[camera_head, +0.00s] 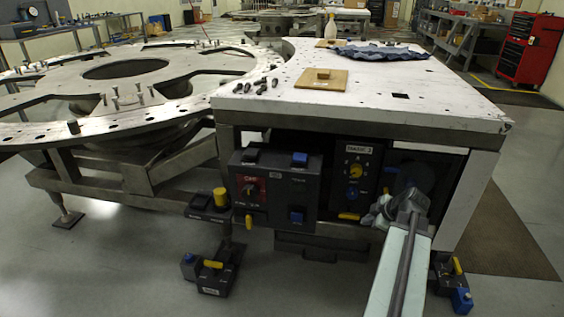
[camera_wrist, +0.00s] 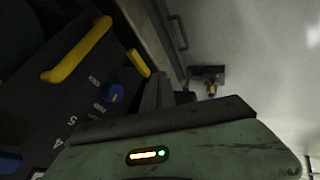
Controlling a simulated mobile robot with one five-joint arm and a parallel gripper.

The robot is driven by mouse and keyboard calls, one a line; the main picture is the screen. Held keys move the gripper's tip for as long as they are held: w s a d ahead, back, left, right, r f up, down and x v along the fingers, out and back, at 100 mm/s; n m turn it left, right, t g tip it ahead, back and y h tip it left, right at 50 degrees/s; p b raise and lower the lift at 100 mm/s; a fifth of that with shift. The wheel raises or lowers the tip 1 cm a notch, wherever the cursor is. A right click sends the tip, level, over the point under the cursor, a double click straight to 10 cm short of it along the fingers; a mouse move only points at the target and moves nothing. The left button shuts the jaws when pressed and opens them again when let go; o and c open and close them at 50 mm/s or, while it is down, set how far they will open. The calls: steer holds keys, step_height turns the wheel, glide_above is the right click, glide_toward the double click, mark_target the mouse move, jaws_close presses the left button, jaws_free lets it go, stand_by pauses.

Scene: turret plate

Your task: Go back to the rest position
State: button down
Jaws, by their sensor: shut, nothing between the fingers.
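My gripper (camera_head: 374,216) is low in front of the turret plate's white table, at the right end of the control panels. It is shut and holds nothing that I can see. The dark panel with the yellow and blue dials (camera_head: 354,178) is just left of and behind it. A yellow handle (camera_head: 348,216) at that panel's lower edge is close to the gripper; I cannot tell whether they touch. In the wrist view, a large yellow handle (camera_wrist: 78,52) and a blue knob (camera_wrist: 113,92) show on a dark panel at left. The green body at the bottom hides part of it.
A panel with a red switch plate (camera_head: 251,190) hangs at left under the white table (camera_head: 440,95). Low units with yellow handles stand near the floor at left (camera_head: 214,275) and right (camera_head: 453,280). A wooden block (camera_head: 322,78) and blue cloth (camera_head: 384,52) lie on top.

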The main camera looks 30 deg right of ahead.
steer(key=w+a+f+m+g+y, duration=0.15)
steer(key=w+a, duration=0.25)
steer(key=a, duration=0.7)
steer(key=w+a+f+m+g, duration=0.2)
steer(key=w+a, duration=0.3)
steer(key=a, duration=0.6)
steer(key=s+a+f+m+g+h, duration=0.15)
steer(key=a+m+g, duration=0.3)
steer(key=a, duration=2.05)
step_height(320, 180, up, 32)
steer(key=p, duration=3.2)
steer(key=shift+d+r+m+t, duration=0.15)
steer(key=shift+d+m+t, duration=0.15)
steer(key=shift+m, duration=0.1)
